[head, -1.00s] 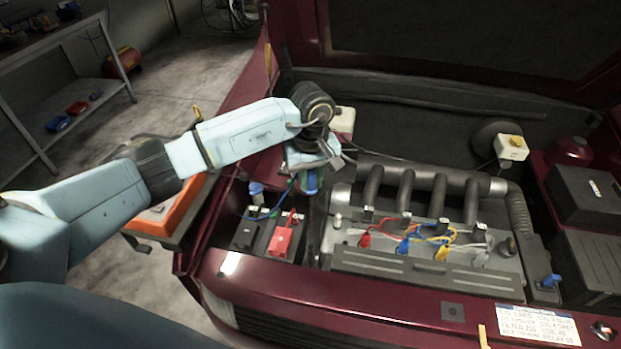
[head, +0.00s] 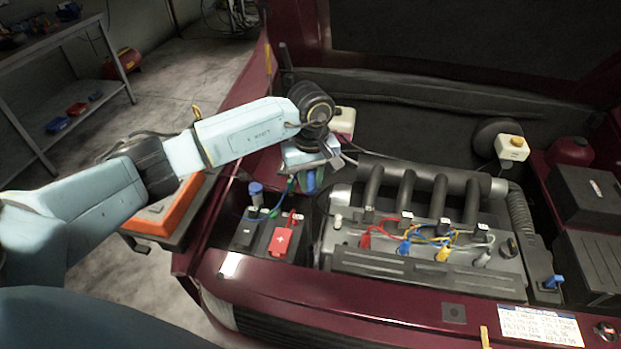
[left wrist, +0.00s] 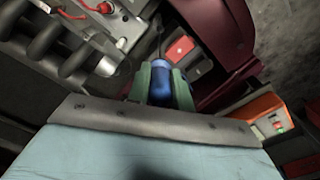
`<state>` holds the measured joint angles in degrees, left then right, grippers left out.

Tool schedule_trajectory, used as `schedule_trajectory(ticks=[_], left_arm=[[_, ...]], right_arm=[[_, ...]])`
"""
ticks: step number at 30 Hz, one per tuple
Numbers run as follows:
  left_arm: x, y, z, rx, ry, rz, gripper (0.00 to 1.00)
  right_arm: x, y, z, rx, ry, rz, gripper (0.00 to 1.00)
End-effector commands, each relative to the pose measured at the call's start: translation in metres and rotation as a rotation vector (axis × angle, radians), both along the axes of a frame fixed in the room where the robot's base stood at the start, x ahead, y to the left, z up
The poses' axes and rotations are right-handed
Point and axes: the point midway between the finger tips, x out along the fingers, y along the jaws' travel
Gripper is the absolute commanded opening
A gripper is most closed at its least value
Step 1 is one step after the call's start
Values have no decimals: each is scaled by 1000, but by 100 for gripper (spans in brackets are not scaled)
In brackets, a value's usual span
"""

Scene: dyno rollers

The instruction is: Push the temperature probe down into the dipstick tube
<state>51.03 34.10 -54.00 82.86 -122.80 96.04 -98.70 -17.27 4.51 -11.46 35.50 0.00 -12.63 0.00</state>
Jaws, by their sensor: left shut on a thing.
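My left gripper (head: 309,181) hangs over the left side of the engine bay, pointing down, beside the engine cover (head: 426,266). It is shut on a blue handle, which I take to be the temperature probe (head: 310,182). In the left wrist view the probe (left wrist: 160,82) is a blue cylinder between the two green fingers (left wrist: 160,88). My right gripper is in neither view.
A battery with a red cover (head: 282,240) and a blue clamp (head: 256,190) sits left of the engine. Intake pipes (head: 405,190) run close to the gripper's right. Coloured leads (head: 420,238) lie over the engine. An orange-topped cart (head: 165,208) stands left of the car.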

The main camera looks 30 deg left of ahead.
Motion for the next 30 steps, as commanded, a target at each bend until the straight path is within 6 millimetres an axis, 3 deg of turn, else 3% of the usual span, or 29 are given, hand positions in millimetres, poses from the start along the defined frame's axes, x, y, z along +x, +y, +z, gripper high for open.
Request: schedule_trajectory(ticks=[30], left_arm=[[0,0,-36,0,0,0,0]], right_arm=[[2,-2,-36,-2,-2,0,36]])
